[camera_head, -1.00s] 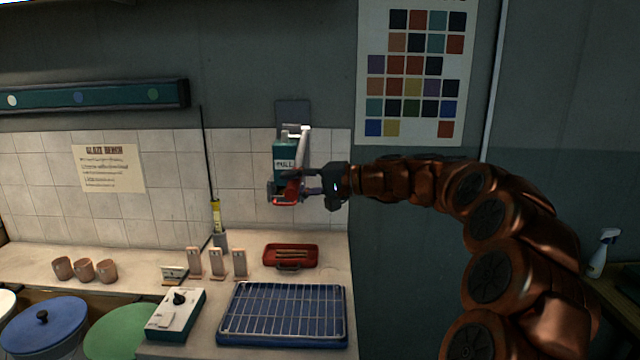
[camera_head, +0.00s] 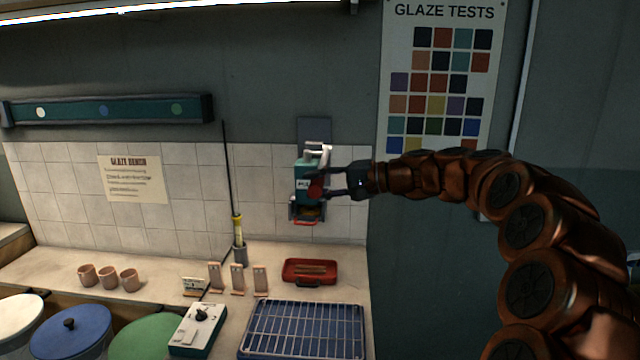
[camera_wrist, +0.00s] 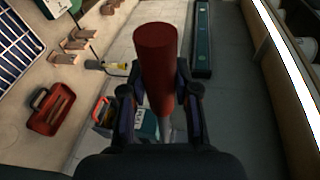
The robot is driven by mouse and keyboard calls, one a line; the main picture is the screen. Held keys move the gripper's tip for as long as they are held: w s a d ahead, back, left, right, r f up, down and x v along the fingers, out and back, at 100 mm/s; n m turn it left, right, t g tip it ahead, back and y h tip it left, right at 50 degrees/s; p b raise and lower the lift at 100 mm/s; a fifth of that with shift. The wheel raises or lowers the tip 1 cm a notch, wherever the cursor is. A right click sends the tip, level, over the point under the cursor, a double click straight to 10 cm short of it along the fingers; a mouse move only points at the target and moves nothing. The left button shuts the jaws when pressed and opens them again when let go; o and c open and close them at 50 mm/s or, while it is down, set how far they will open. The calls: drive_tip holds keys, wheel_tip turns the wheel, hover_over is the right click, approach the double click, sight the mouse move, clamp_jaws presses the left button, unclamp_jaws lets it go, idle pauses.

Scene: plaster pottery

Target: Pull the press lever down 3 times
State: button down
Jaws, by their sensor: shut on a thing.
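The press (camera_head: 306,170) is a small teal wall unit with a white linkage on top and a red-edged part at its bottom, mounted on the tiles. Its lever ends in a red cylindrical grip (camera_head: 316,187). My gripper (camera_head: 322,186) reaches in from the right and is shut on this red grip, at the height of the teal body. In the wrist view the red grip (camera_wrist: 156,60) stands between my two fingers (camera_wrist: 158,98), with a grey rod below it. The teal press body (camera_wrist: 145,124) is partly hidden behind the fingers.
Below are a red tray (camera_head: 327,279) with sticks, a blue tray with a wire rack (camera_head: 303,330), a control box (camera_head: 199,328) and several small test tiles (camera_head: 238,279). A yellow-handled rod (camera_head: 237,229) stands left of the press.

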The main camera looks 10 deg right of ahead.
drive_tip(key=shift+r, duration=0.5)
drive_tip(key=c, duration=1.1)
unclamp_jaws()
drive_tip(key=shift+w, duration=0.1)
drive_tip(key=shift+c, duration=0.2)
drive_tip(key=o, duration=0.3)
drive_tip(key=shift+d, duration=0.1)
drive_tip(key=shift+f, duration=0.15)
drive_tip(key=v, duration=1.2)
